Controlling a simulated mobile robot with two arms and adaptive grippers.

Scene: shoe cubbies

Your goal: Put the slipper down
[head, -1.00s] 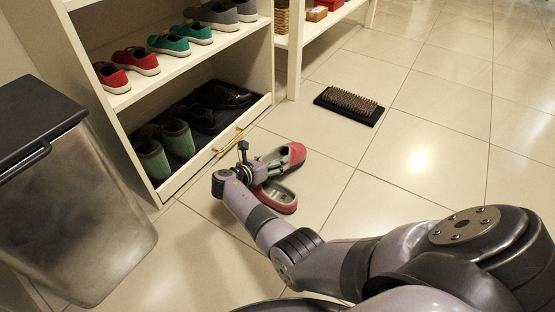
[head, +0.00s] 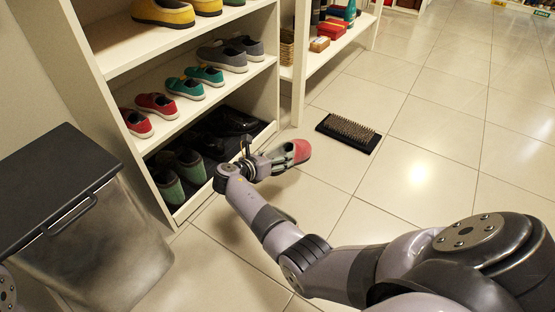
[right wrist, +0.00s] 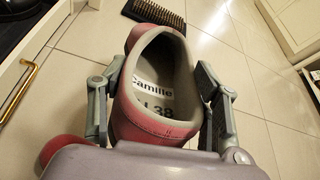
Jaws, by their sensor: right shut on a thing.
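A slipper (head: 296,151), red-pink with a grey lining, is held in my right gripper (head: 268,163), in front of the shoe cubby. In the right wrist view the slipper (right wrist: 155,85) sits between the two fingers of the right gripper (right wrist: 160,100), its printed insole facing the camera. It appears raised off the floor. More red shows at the lower left of that view (right wrist: 62,150); I cannot tell if it is a second slipper. The floor directly under the gripper is hidden. My left gripper is not in view.
A metal bin (head: 95,250) stands front left. A bristle mat (head: 348,132) lies beyond the slipper. Tiled floor (head: 430,130) is free to the right.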

